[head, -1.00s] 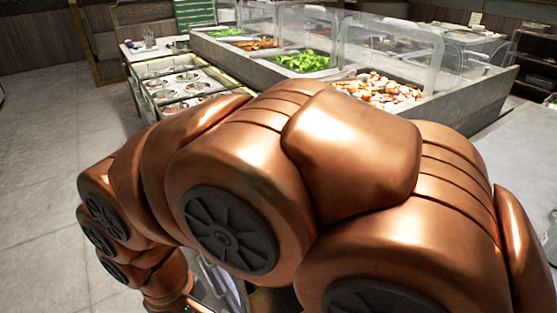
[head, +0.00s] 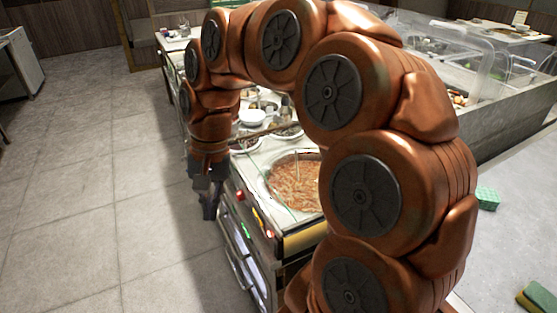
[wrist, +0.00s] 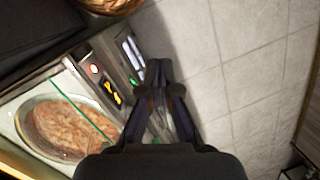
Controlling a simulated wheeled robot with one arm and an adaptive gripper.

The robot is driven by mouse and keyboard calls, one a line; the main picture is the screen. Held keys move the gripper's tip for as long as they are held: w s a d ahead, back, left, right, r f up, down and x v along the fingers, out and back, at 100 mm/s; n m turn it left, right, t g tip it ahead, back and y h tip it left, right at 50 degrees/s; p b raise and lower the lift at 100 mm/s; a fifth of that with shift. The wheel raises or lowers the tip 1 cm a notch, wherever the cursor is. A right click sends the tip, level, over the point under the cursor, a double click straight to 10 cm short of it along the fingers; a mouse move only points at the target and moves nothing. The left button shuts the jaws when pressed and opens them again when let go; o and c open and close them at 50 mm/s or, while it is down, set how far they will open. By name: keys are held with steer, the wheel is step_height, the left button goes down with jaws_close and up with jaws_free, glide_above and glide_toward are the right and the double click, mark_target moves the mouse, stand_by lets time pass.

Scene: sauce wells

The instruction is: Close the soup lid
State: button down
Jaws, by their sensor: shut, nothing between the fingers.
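The soup (head: 294,184), orange-brown, fills a round well in the counter in the head view, partly covered by my arm. It also shows in the wrist view (wrist: 62,126) at the left. A thin green-edged line (wrist: 82,108) crosses over the soup; it looks like the edge of a clear glass lid, but its angle is hard to tell. My gripper (head: 209,212) points down over the floor, just left of the counter's front, and is apart from the soup well. In the wrist view my gripper (wrist: 158,66) is shut and empty beside the control panel.
A control panel (wrist: 110,82) with a red button and yellow lights lines the counter front. A white bowl (head: 252,117) stands behind the soup. A green sponge (head: 487,199) lies on the right counter. The tiled floor (head: 90,180) at left is clear.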

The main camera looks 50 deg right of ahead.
steer(key=w+d+r+m+t+y+p, duration=0.1)
steer(key=w+d+r+m, duration=0.2)
steer(key=w+d+m, duration=0.35)
steer(key=m+t+p, duration=0.2)
steer(key=m, duration=0.7)
glide_toward(274, 172)
steer(key=shift+y, duration=0.4)
steer(key=shift+d+p+x, duration=0.15)
steer(key=shift+p+x, duration=0.4)
steer(key=shift+x, duration=1.15)
steer(key=shift+d+p+x, duration=0.15)
steer(key=shift+p+x, duration=0.4)
steer(key=shift+x, duration=1.15)
steer(key=shift+f, duration=0.15)
steer(key=shift+w+a+b, duration=0.25)
steer(key=shift+a, duration=0.55)
steer(key=shift+w+a+b, duration=0.2)
steer(key=shift+w+a, duration=0.1)
steer(key=shift+a, duration=0.5)
steer(key=shift+w+a+b, duration=0.25)
steer(key=shift+a, duration=0.55)
steer(key=shift+a, duration=0.1)
